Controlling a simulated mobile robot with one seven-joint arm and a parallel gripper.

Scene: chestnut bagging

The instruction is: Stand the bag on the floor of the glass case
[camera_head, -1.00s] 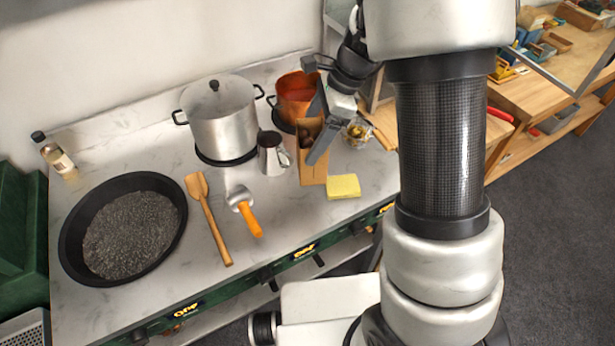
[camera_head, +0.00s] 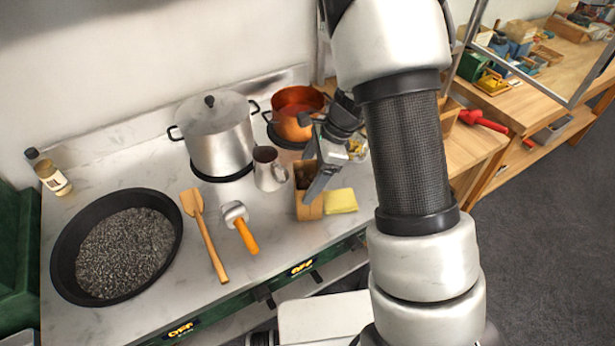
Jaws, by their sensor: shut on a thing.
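The brown paper bag (camera_head: 309,208) is at the right part of the stove top, left of a yellow sponge, with dark chestnuts at its open top. My gripper (camera_head: 314,183) is shut on the bag's upper part and hides some of it. Whether the bag's base touches the counter or hangs just above it, I cannot tell. A metal-edged glass panel (camera_head: 520,74) shows at the upper right, cut by the picture edge. It may belong to the glass case; the case's floor cannot be made out.
The yellow sponge (camera_head: 341,201) lies right beside the bag. A metal jug (camera_head: 268,170), a large pot (camera_head: 218,142) and a copper pot (camera_head: 297,117) stand behind. A scoop (camera_head: 240,226) and wooden spatula (camera_head: 205,232) lie left. A wooden table (camera_head: 466,146) stands right.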

